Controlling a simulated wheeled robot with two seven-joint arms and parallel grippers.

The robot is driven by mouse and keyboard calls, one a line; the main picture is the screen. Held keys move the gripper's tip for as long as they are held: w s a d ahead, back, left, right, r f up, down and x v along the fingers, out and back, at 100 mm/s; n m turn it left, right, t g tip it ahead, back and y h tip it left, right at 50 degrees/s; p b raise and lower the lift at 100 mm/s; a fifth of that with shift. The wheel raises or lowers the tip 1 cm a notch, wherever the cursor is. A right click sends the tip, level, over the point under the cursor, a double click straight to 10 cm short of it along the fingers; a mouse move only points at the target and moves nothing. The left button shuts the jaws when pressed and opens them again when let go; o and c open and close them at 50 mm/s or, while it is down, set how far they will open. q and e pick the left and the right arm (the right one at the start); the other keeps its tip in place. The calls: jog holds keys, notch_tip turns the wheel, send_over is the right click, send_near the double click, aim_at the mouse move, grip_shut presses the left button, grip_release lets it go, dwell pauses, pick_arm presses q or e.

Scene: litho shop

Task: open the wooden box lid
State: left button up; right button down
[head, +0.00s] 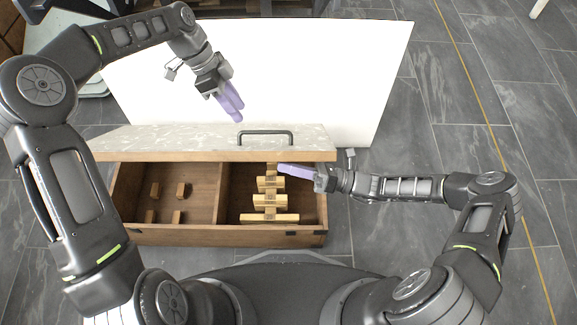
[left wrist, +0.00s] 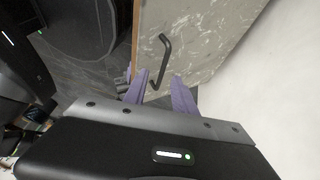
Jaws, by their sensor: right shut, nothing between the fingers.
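The wooden box (head: 170,236) stands in front of me with its lid (head: 180,140) raised, so the inside shows. The lid has a grey marbled face, a wooden front edge and a dark bar handle (head: 266,132). My right gripper (head: 282,169) is shut and empty, just below the lid's front edge at the right compartment; I cannot tell whether it touches the lid. My left gripper (head: 236,112) is above and behind the handle, apart from it. In the left wrist view its fingers (left wrist: 160,88) are spread, with the handle (left wrist: 161,62) beyond them.
The box has two compartments. The left holds several small wooden blocks (head: 182,190); the right holds several stepped wooden pieces (head: 270,201). A white panel (head: 330,70) lies behind the box. The grey tiled floor (head: 400,240) is clear at the right.

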pick_arm(q)
jog(key=h, duration=0.1)
send_near(279, 155)
jog(key=shift+w+d+f, duration=0.3)
jog(key=shift+w+f, duration=0.25)
jog(key=s+d+f, duration=0.2)
jog(key=s+d, duration=0.2)
jog(key=s, duration=0.2)
jog(key=s+a+f+n+t, duration=0.1)
jog(key=s+a+f+n, duration=0.1)
jog(key=s+f+n, duration=0.6)
jog(key=s+a+f+n+t+y, duration=0.1)
jog(key=s+a+f+n, duration=0.2)
jog(key=s+f+n, duration=0.4)
notch_tip(279, 155, down, 5)
jog(key=n, duration=0.4)
jog(key=shift+s+t, duration=0.3)
jog(key=shift+s, duration=0.05)
